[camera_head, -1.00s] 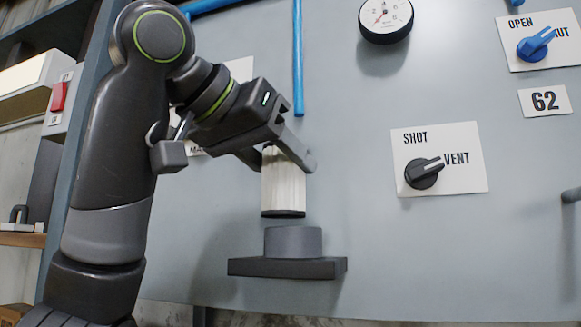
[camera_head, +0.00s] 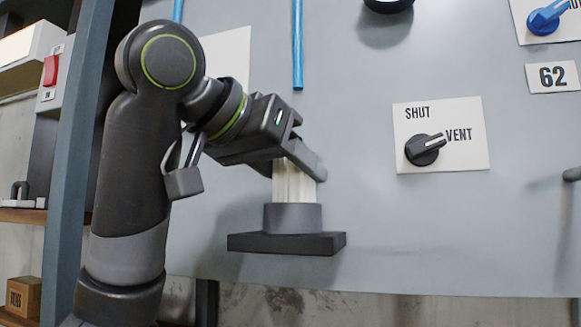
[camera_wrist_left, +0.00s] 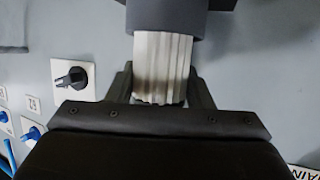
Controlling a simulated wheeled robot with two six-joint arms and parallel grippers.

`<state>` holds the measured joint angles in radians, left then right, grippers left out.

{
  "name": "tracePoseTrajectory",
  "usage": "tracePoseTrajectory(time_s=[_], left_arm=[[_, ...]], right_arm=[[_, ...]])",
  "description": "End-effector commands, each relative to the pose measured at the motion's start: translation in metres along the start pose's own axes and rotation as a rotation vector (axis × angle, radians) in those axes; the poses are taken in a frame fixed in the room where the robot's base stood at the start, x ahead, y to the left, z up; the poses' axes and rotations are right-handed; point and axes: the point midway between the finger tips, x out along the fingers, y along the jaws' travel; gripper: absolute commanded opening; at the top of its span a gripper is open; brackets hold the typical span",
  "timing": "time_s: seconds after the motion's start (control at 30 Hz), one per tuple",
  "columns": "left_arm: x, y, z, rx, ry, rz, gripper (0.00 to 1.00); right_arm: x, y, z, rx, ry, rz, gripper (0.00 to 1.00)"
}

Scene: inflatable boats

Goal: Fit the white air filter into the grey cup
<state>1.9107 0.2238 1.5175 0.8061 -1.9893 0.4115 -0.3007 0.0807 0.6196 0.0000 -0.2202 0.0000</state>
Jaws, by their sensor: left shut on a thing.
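The white air filter (camera_head: 294,184) is a pleated cylinder standing upright, its lower end inside the grey cup (camera_head: 292,218). The cup sits on a dark bracket (camera_head: 287,244) on the grey panel. My left gripper (camera_head: 298,170) is shut on the upper part of the filter, above the cup's rim. In the left wrist view the filter (camera_wrist_left: 163,62) runs between the two fingers (camera_wrist_left: 160,88) into the cup (camera_wrist_left: 166,18). The filter's lower end is hidden inside the cup. My right gripper is not in view.
A SHUT/VENT knob (camera_head: 425,149) is on a white plate to the right of the cup. A blue pipe (camera_head: 297,45) runs down the panel above. A shelf with a red switch (camera_head: 51,70) stands at the left.

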Motion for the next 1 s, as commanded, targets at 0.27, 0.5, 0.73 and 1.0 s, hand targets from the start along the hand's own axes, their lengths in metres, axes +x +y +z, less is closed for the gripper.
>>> tracePoseTrajectory(time_s=[0.27, 0.5, 0.73, 1.0], left_arm=[[0.001, 0.000, 0.004, 0.000, 0.000, 0.000, 0.64], [0.001, 0.000, 0.004, 0.000, 0.000, 0.000, 0.69], [-0.002, 0.000, -0.004, 0.000, 0.000, 0.000, 0.69], [-0.029, 0.000, 0.003, 0.000, 0.002, -0.003, 0.69]], right_arm=[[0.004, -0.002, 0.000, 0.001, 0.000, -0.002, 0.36], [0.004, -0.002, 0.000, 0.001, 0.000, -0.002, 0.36], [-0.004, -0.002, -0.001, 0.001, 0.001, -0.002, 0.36], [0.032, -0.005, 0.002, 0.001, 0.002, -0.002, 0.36]])
